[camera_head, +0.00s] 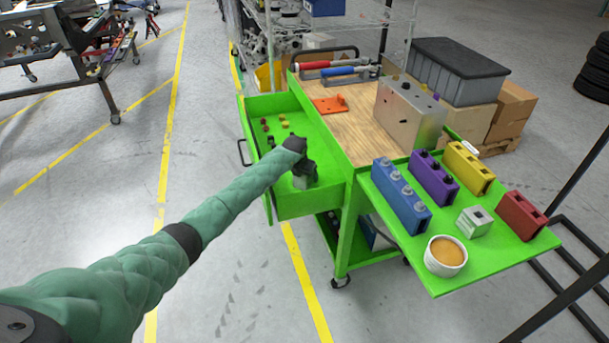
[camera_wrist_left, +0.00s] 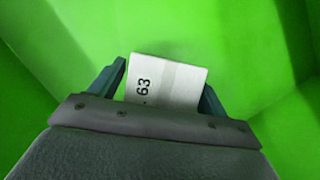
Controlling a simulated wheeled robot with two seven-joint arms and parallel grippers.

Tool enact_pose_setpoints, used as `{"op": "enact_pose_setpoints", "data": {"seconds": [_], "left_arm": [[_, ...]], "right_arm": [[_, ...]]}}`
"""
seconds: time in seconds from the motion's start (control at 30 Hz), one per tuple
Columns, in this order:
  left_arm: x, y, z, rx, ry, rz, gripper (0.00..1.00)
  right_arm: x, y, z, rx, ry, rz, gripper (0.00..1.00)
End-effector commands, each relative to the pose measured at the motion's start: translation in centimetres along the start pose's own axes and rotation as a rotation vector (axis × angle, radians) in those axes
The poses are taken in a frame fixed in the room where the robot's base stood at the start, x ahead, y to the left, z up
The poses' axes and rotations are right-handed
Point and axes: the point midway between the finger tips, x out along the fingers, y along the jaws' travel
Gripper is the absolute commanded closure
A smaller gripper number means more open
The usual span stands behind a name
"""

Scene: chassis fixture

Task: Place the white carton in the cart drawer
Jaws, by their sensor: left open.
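The white carton (camera_wrist_left: 168,82), printed with "63", lies between the fingers of my left gripper (camera_wrist_left: 163,88) in the left wrist view. The fingers stand open, with a gap seen beside the carton on the left. In the head view the gripper (camera_head: 305,174) is down inside the open green cart drawer (camera_head: 312,205), at its near end. A small part of the carton (camera_head: 300,183) shows below the gripper. The gripper hides the rest, and I cannot tell whether the carton rests on the drawer floor. My right gripper is not in view.
Several small red and yellow parts (camera_head: 283,121) lie in the drawer's far end. The wooden cart top (camera_head: 345,130) bears a metal box (camera_head: 409,113) and tools. A green side shelf (camera_head: 440,278) holds coloured blocks, a grey-white block (camera_head: 474,221) and a white cup (camera_head: 445,257).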

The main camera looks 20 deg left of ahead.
Motion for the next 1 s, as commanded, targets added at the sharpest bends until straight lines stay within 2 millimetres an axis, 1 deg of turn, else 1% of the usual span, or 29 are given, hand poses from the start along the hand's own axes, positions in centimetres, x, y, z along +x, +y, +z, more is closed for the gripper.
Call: {"op": "enact_pose_setpoints", "data": {"seconds": [0.17,0.4,0.6,0.8,1.0], "left_arm": [[-2.2,0.1,0.1,0.001,-0.003,0.0,0.24],[-6.8,0.1,0.0,0.002,-0.003,0.001,0.24],[-10.1,0.1,0.1,0.001,-0.002,0.0,0.24],[-11.7,0.1,0.0,0.001,0.0,0.0,0.24],[-12.1,0.0,0.0,0.0,0.0,0.0,0.24]], "right_arm": [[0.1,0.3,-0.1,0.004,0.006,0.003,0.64],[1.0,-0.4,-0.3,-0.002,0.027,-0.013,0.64],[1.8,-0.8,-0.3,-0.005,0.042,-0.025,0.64],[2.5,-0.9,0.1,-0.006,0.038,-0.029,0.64],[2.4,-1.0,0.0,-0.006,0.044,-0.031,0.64]]}}
